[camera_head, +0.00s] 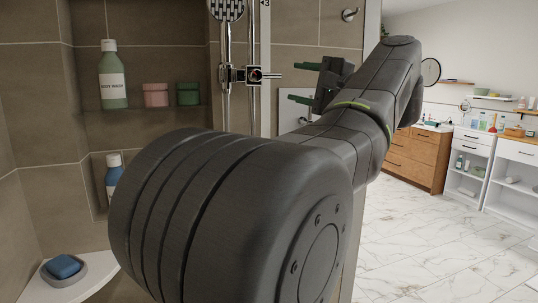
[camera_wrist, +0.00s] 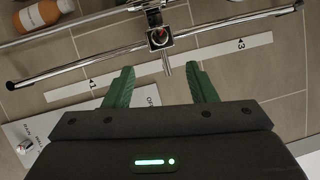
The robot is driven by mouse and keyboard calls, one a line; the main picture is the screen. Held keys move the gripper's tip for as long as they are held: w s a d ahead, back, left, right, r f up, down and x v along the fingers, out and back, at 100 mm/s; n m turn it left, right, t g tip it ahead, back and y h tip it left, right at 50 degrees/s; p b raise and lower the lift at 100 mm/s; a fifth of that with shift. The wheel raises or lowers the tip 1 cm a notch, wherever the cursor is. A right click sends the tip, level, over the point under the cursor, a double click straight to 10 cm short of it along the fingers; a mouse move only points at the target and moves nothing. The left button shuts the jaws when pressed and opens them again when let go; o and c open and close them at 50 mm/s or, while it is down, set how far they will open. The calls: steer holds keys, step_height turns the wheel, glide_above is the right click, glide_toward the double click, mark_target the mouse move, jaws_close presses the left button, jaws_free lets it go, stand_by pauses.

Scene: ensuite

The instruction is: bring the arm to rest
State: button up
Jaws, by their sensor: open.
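My arm (camera_head: 230,215) fills the middle of the head view, its large dark joint close to the camera and its far end bent back toward the shower wall. My gripper (camera_head: 290,82) points left, with two green fingers spread apart and nothing between them. In the wrist view my gripper (camera_wrist: 161,70) also shows open and empty. The shower slider (camera_head: 250,75) on its chrome rail (camera_head: 224,50) is just left of the fingertips. In the wrist view the slider (camera_wrist: 160,38) and its small lever lie beyond and between the fingers; I cannot tell any contact.
A blue bottle (camera_head: 114,172) stands below. A corner ledge (camera_head: 75,285) holds a dish with a blue block (camera_head: 62,266). Marble floor (camera_head: 420,240) is clear at right.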

mark_target(258, 76)
steer(key=p+x, duration=0.1)
steer(key=x, duration=1.2)
steer(key=shift+w+a, duration=0.1)
steer(key=shift+f, duration=0.1)
